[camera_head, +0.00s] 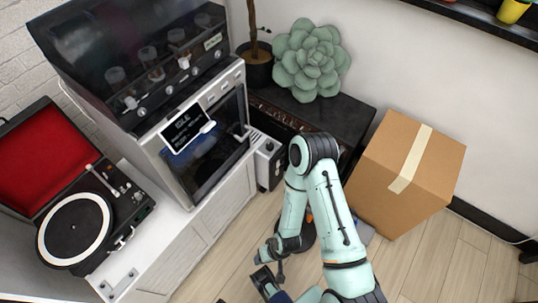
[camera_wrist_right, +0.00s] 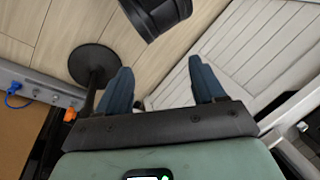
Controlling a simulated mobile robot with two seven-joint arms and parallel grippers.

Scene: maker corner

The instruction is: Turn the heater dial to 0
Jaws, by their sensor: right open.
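A small grey-and-black box (camera_head: 268,163) with a round knob on its upper face stands at the right end of the white cabinet; it looks like the heater's control end, but the dial's setting is too small to read. My right gripper (camera_head: 270,265) hangs low over the floor, in front of and below that box and apart from it. Its two blue fingers (camera_wrist_right: 162,88) are spread with nothing between them in the wrist view. The dial cannot be made out in the wrist view.
A cardboard box (camera_head: 402,172) stands right of my right arm. A dark low unit (camera_head: 335,118) and a green succulent (camera_head: 310,60) are behind it. A white cabinet (camera_head: 205,225) carries a record player (camera_head: 80,225) and a glass-fronted machine (camera_head: 205,160). A round black base (camera_wrist_right: 95,65) stands on the floor.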

